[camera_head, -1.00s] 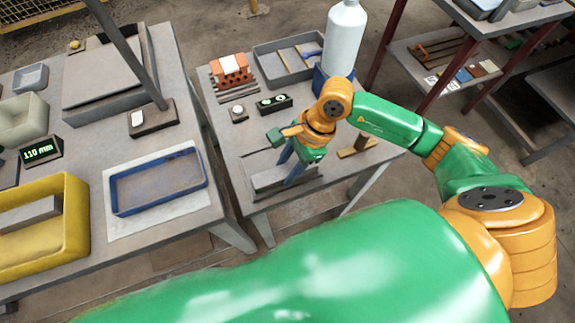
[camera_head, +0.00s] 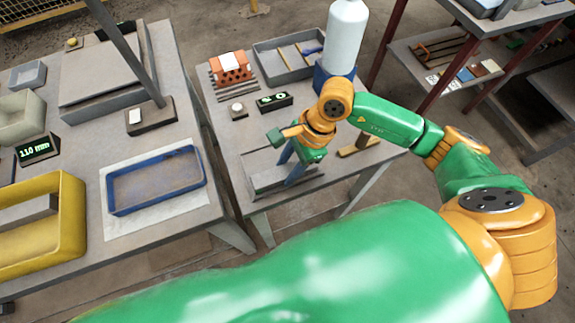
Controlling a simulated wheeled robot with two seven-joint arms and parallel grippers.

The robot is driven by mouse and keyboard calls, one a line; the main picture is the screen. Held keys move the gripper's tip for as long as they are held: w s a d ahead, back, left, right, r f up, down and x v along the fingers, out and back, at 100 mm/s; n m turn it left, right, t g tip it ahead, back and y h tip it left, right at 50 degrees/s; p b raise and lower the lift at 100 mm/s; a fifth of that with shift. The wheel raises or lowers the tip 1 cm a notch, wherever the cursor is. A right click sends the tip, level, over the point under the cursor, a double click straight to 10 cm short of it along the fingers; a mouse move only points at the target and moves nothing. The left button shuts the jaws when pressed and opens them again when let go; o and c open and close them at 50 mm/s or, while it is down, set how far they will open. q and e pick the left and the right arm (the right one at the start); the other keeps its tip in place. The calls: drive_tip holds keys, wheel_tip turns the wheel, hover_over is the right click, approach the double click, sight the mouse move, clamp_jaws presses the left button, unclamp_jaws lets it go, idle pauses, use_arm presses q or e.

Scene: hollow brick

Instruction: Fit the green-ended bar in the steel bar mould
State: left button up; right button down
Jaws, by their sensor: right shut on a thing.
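The steel bar mould (camera_head: 262,184) is a long, low grey trough near the front edge of the middle table. My right gripper (camera_head: 291,168) points down at the mould's right half, its fingers shut. It is closed on a thin piece taken to be the green-ended bar. I cannot tell whether the bar touches the mould. My left gripper is not in view.
Behind the mould are a small black display box (camera_head: 274,101), an orange hollow brick (camera_head: 231,68), a grey tray (camera_head: 262,52) with bars and a white bottle (camera_head: 346,35). A wooden-handled tool (camera_head: 361,146) lies right of my gripper. A blue tray (camera_head: 112,196) stands left.

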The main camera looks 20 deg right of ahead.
drive_tip(key=shift+f, duration=0.1)
drive_tip(key=shift+c, duration=1.8)
unclamp_jaws()
drive_tip(key=shift+f, duration=0.1)
drive_tip(key=b+v, duration=0.1)
drive_tip(key=v, duration=0.6)
